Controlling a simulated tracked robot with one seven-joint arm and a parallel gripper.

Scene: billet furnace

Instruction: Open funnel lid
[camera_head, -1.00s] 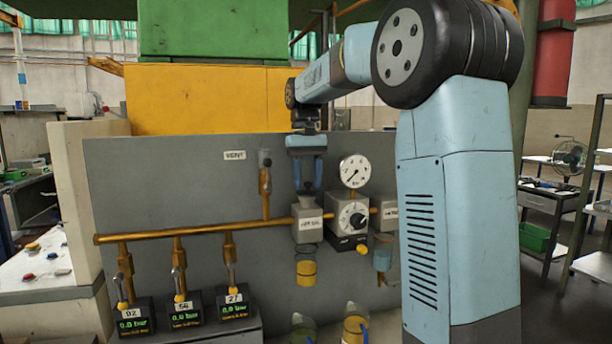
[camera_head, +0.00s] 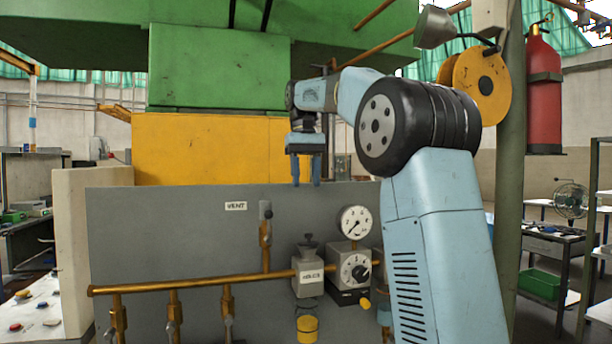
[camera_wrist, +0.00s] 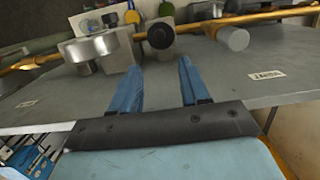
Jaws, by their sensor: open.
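A dark lid with a knob (camera_head: 308,244) sits on top of a small labelled grey box (camera_head: 308,275) on the panel's brass pipe. In the wrist view, a round black knob (camera_wrist: 160,35) shows beyond the fingertips and seems to be this lid. My gripper (camera_head: 306,182) points down with two blue fingers apart and nothing between them. It is above the lid, near the panel's top edge, clear of it. The wrist view also shows the open fingers (camera_wrist: 157,68).
Right of the lid are a pressure gauge (camera_head: 356,222) and a dial box (camera_head: 353,269). A vent valve (camera_head: 265,235) stands to its left on the brass pipe (camera_head: 200,284). Behind is a yellow furnace block (camera_head: 205,150). The grey panel (camera_head: 165,240) is bare at upper left.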

